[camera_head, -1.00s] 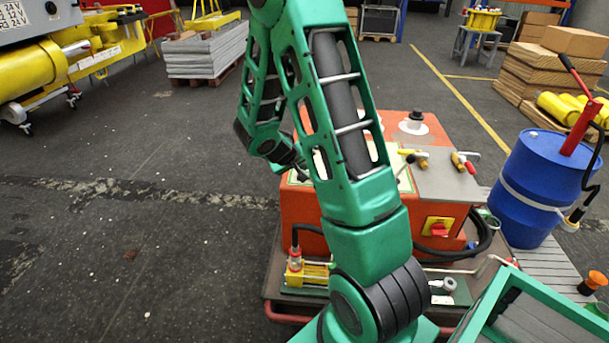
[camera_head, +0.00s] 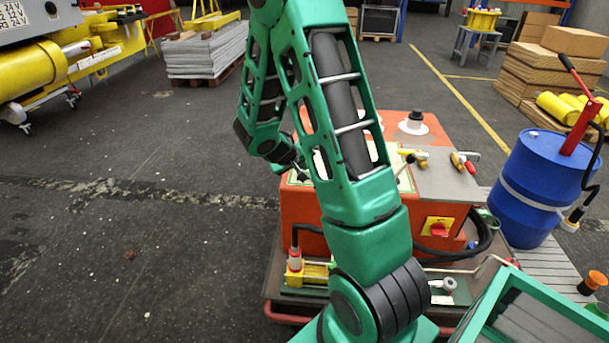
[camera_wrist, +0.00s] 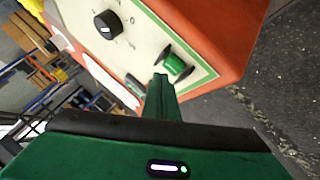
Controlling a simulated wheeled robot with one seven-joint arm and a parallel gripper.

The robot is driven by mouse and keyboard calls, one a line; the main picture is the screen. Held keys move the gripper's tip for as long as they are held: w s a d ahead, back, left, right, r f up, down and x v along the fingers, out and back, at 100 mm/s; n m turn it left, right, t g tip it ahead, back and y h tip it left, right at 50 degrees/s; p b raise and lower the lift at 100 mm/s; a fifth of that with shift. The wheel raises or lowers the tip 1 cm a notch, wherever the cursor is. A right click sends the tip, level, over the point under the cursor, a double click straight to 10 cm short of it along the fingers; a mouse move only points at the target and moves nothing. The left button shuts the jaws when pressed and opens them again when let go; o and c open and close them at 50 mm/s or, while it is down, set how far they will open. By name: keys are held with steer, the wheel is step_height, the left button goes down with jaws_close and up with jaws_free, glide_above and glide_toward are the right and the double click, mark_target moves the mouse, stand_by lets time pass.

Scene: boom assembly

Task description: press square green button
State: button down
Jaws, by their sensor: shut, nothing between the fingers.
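A green button (camera_wrist: 177,66) with dark edges stands out from the cream panel (camera_wrist: 140,45) of the orange box in the wrist view. Its exact shape is hard to tell at this slant. A second small dark green part (camera_wrist: 134,84) sits on the panel to its left, partly cut off by my gripper. My gripper (camera_wrist: 160,80) is shut and empty, its tip very close to the green button and to its left in the picture. I cannot tell whether they touch. In the head view my arm hides most of the panel.
A black knob (camera_wrist: 108,25) is on the same panel. The orange box (camera_head: 300,212) stands on a cart with a red-and-yellow switch (camera_head: 437,227) and hoses. A blue drum (camera_head: 537,190) is to the right.

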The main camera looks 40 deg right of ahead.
steer(key=shift+f, duration=0.15)
stand_by(0.5)
steer(key=shift+s+f, duration=0.1)
steer(key=shift+f, duration=0.1)
steer(key=shift+f, duration=0.55)
stand_by(0.9)
steer(key=shift+r, duration=0.95)
steer(key=shift+r, duration=2.5)
